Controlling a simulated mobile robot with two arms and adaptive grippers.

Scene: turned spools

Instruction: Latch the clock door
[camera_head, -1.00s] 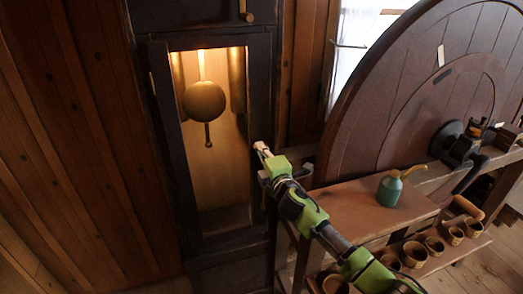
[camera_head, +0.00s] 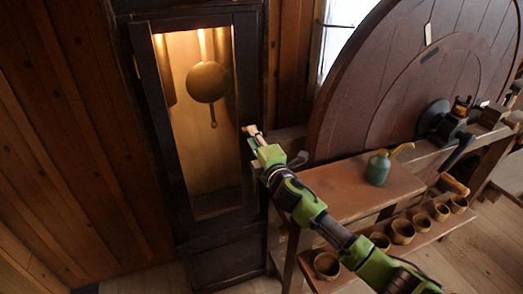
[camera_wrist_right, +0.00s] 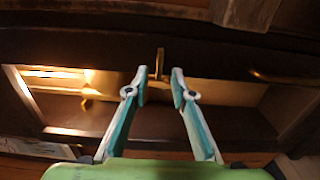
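The clock door (camera_head: 245,75) is a dark wooden frame around a lit glass pane on the tall clock case. A brass pendulum (camera_head: 207,82) hangs behind it. I cannot tell whether the door sits fully flush. My right gripper (camera_head: 249,130) is at the door's right edge, about mid-height. In the right wrist view the right gripper (camera_wrist_right: 159,78) is open, its two fingers apart. A small upright brass piece (camera_wrist_right: 159,62), which looks like the latch, shows between and just beyond the fingertips; contact cannot be told. My left gripper is not in view.
A wooden bench (camera_head: 350,188) stands right of the clock, with a green oil can (camera_head: 378,168) on it. Several small cups (camera_head: 402,231) stand on its lower shelf. A large round wooden wheel (camera_head: 350,90) rises behind. Plank wall (camera_head: 60,130) is at the left.

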